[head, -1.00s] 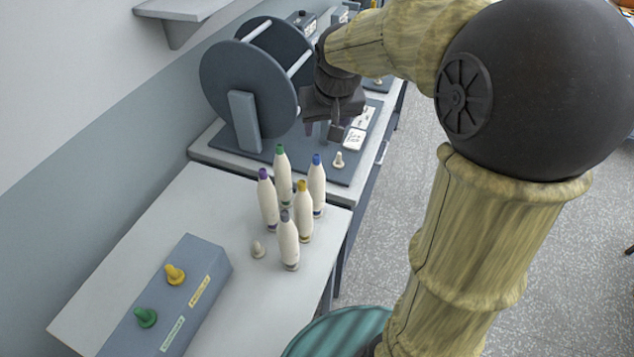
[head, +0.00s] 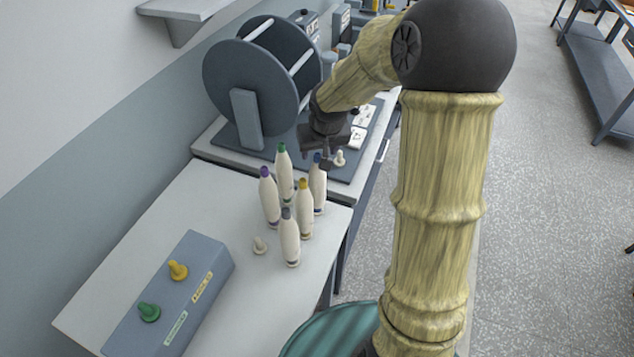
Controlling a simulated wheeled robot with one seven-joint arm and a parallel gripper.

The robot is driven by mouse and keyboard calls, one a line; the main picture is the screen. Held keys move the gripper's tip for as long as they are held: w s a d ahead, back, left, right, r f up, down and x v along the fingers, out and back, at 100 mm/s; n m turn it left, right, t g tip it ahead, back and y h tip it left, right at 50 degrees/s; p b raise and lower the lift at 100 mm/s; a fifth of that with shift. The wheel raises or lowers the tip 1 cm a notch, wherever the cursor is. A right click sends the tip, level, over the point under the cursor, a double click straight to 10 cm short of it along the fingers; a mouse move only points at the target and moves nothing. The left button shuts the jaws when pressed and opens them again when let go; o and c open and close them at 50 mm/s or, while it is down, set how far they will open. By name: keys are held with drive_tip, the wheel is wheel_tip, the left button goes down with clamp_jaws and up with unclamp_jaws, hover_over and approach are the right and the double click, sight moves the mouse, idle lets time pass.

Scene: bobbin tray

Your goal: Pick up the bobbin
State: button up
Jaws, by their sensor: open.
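Several white bobbins stand upright in a cluster on the pale table in the head view. They are a green-topped bobbin (head: 285,178), a purple-topped bobbin (head: 270,203), a yellow-topped bobbin (head: 304,215), a grey-topped bobbin (head: 289,243) and a blue-topped bobbin (head: 318,192). My gripper (head: 318,157) is open and empty, pointing down at the top of the blue-topped bobbin. In the picture its fingers overlap that tip. I cannot tell whether they touch it or are just above or behind it.
A grey box (head: 203,262) with green and yellow knobs lies at the front left. A large grey reel (head: 250,85) stands behind. The table (head: 135,235) is clear between box and reel.

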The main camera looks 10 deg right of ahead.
sight(317, 155)
drive_tip(key=shift+p+x, duration=0.5)
drive_tip(key=shift+x, duration=2.1)
drive_tip(key=shift+s+a, duration=0.1)
drive_tip(key=shift+a, duration=0.05)
clamp_jaws()
